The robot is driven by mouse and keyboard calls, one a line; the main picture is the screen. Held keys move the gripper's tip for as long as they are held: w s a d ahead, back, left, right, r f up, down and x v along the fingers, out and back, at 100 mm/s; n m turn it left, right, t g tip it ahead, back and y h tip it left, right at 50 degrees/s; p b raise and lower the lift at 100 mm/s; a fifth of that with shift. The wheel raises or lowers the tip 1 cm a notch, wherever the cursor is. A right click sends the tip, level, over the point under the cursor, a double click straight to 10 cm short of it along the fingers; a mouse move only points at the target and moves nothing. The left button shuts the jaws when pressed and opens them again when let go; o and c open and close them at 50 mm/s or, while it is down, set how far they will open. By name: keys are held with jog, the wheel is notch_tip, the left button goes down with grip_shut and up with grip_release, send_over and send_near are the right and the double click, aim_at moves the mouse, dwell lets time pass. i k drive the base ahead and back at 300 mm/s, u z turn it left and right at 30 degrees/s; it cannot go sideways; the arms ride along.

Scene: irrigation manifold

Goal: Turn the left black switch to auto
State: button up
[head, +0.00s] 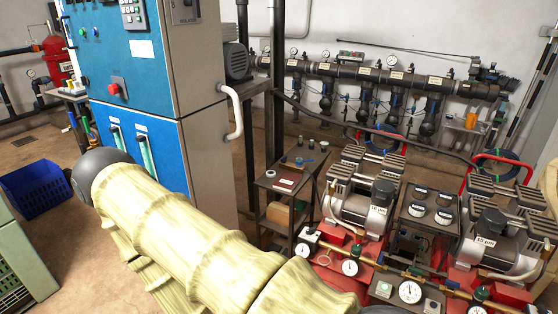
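I cannot make out a black switch with an auto mark for certain. The blue and grey cabinet (160,85) at the left carries a small green knob (82,32), a blue knob (96,32), a button panel (133,15) and a red stop button (114,90). A grey box (185,10) with a dark fitting is on its side face, cut by the top edge. Small control boxes (382,289) sit among the compressors at the lower right, too small to read. My arm, in a pale yellow sleeve, crosses the lower left and middle. My gripper is not seen.
Red-based compressors (372,205) with gauges (410,291) fill the lower right. A small dark table (290,180) stands between them and the cabinet. A dark pipe manifold (375,75) runs along the back wall. A blue crate (37,188) is on the floor at left, with bare floor nearby.

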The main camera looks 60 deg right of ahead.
aim_at(310, 231)
jog(key=z, duration=0.35)
jog(key=i, duration=1.05)
jog(key=z, duration=1.35)
jog(key=i, duration=0.55)
jog(key=z, duration=0.65)
